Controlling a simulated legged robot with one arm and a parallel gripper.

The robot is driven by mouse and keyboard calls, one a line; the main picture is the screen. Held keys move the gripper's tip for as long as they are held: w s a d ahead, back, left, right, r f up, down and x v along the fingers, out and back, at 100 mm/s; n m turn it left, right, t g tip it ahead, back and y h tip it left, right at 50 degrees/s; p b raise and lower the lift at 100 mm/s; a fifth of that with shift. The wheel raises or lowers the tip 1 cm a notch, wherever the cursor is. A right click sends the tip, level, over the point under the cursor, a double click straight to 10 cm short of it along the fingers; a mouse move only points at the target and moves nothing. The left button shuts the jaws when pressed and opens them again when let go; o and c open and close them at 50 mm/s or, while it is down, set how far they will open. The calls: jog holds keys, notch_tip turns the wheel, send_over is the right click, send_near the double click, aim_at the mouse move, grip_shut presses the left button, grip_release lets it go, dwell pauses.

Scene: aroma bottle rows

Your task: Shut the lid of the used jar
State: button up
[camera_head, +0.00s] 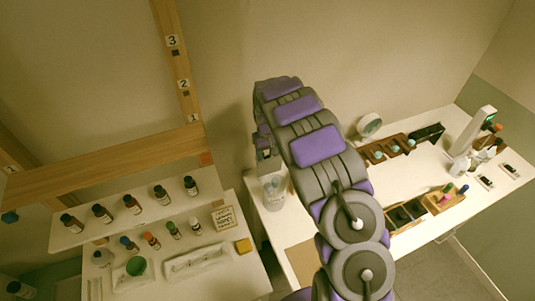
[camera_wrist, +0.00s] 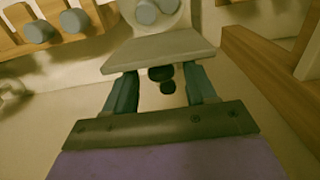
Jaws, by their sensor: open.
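A clear jar (camera_head: 272,190) stands on the left end of the white right-hand table, close beside my arm. Whether its lid is open or shut is too small to tell. My gripper (camera_head: 266,158) hangs just above the jar, partly hidden behind my arm. In the wrist view, the fingers of my gripper (camera_wrist: 162,90) are spread apart. A pale flat plate (camera_wrist: 160,50) lies across their far ends; I cannot tell whether it is the jar's lid. Small dark round shapes (camera_wrist: 165,80) show between the fingers, below the plate.
On the right-hand table are a wooden rack (camera_head: 390,148), wooden boxes (camera_head: 405,215) and a white stand (camera_head: 472,140).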

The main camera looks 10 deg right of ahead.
jog(key=shift+a+f, duration=0.1)
jog(key=shift+a, duration=0.05)
jog(key=shift+c, duration=0.4)
grip_shut()
